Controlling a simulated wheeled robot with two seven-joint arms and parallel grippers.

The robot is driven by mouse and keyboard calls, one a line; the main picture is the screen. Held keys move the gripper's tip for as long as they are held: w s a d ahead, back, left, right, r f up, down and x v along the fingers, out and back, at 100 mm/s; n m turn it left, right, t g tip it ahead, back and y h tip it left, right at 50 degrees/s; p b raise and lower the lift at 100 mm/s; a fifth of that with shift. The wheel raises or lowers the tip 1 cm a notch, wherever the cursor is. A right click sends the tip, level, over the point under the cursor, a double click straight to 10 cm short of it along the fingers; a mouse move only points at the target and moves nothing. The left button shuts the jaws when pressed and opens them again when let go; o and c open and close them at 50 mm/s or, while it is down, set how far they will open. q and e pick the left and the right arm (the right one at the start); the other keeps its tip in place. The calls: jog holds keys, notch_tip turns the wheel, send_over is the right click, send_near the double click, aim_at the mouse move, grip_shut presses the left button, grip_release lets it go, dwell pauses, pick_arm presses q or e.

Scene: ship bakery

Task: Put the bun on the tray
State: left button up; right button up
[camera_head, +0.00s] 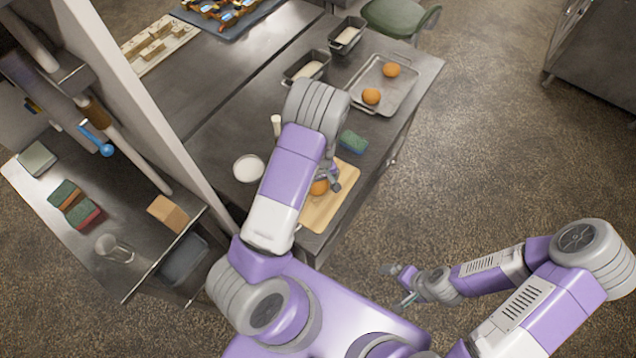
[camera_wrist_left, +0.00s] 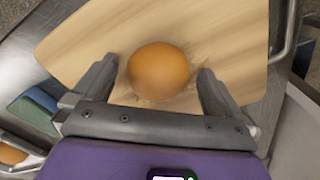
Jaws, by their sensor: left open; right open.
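An orange-brown bun (camera_head: 319,187) lies on a wooden cutting board (camera_head: 336,205) on the metal counter. In the left wrist view the bun (camera_wrist_left: 158,71) sits between the fingertips of my left gripper (camera_wrist_left: 157,84); the fingers are apart, with gaps on both sides. In the head view my left gripper (camera_head: 328,180) is over the board, partly hidden by my arm. The metal tray (camera_head: 385,94) is farther back on the counter with two buns (camera_head: 371,96) (camera_head: 391,69) on it. My right gripper (camera_head: 399,284) is open and empty over the floor at the lower right.
A green-blue sponge (camera_head: 353,142) lies between the board and the tray. Two loaf pans (camera_head: 306,67) (camera_head: 347,35) stand left of the tray. A white bowl (camera_head: 248,168) is left of my arm. A post (camera_head: 140,110) rises at the left, beside a shelf with sponges.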

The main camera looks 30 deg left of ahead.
pick_arm(q)
jog(key=shift+f, duration=0.55)
jog(key=c, duration=1)
jog(key=shift+r, duration=0.15)
